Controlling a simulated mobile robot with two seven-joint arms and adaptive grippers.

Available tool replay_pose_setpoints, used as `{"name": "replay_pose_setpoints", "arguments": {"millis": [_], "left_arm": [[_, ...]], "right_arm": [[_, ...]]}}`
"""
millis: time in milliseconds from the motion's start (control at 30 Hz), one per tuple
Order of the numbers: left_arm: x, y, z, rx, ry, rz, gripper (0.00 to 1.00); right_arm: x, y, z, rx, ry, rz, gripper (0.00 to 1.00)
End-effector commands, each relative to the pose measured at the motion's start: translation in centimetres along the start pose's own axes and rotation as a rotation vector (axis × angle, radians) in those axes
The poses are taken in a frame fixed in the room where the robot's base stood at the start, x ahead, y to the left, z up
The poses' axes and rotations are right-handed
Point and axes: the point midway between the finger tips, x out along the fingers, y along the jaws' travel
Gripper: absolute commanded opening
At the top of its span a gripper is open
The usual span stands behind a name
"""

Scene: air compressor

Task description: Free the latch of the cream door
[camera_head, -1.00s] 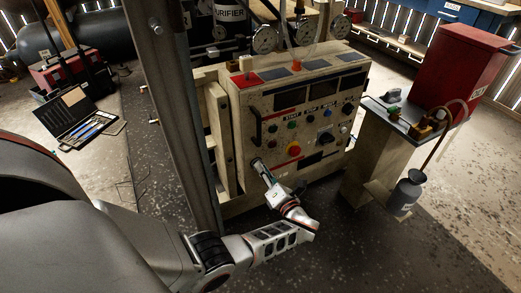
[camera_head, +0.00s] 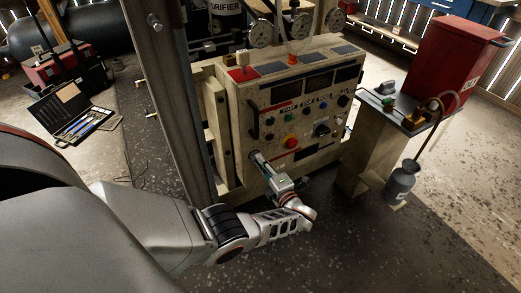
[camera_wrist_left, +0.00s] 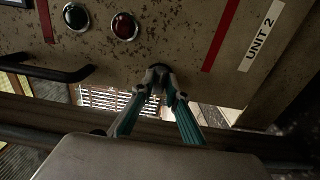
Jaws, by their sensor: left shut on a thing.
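The cream door (camera_head: 270,145) is the worn front panel of the compressor cabinet, with buttons, a red stop button and dark displays. Its black bar handle (camera_head: 254,122) is at the left edge and also shows in the left wrist view (camera_wrist_left: 50,75). My left gripper (camera_head: 254,155) is at the door's lower left, below the handle. In the left wrist view its teal fingers (camera_wrist_left: 160,80) are closed together on a small dark round latch (camera_wrist_left: 157,68) at the door's edge. The fingertips mostly hide the latch. My right gripper is not in view.
A grey metal post (camera_head: 170,100) stands close left of the cabinet. A pedestal (camera_head: 365,155) with a red box (camera_head: 450,70) and a grey bottle (camera_head: 402,182) stands at the right. An open tool case (camera_head: 80,118) lies at the left. The floor in front is clear.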

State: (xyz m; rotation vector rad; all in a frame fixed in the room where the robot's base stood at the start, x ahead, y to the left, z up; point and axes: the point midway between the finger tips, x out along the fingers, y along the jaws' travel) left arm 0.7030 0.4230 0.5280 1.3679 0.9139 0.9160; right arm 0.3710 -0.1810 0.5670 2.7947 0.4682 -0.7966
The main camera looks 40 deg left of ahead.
Motion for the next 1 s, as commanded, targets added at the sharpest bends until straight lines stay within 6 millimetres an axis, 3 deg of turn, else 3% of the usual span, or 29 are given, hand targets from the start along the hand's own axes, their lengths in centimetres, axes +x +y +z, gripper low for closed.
{"name": "replay_pose_setpoints", "arguments": {"millis": [500,533,600,1000], "left_arm": [[0.02,-0.11,-0.11,0.022,0.002,0.0,0.0],[0.02,-0.11,-0.11,0.022,0.002,0.0,0.19],[0.02,-0.1,-0.11,0.021,0.001,0.0,0.31],[-0.47,-0.09,-0.02,0.018,0.0,-0.001,0.31]], "right_arm": [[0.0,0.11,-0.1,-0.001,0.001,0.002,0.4],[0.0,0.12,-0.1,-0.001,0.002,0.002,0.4],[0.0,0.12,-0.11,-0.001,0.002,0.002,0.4],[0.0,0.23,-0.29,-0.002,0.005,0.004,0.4]]}}
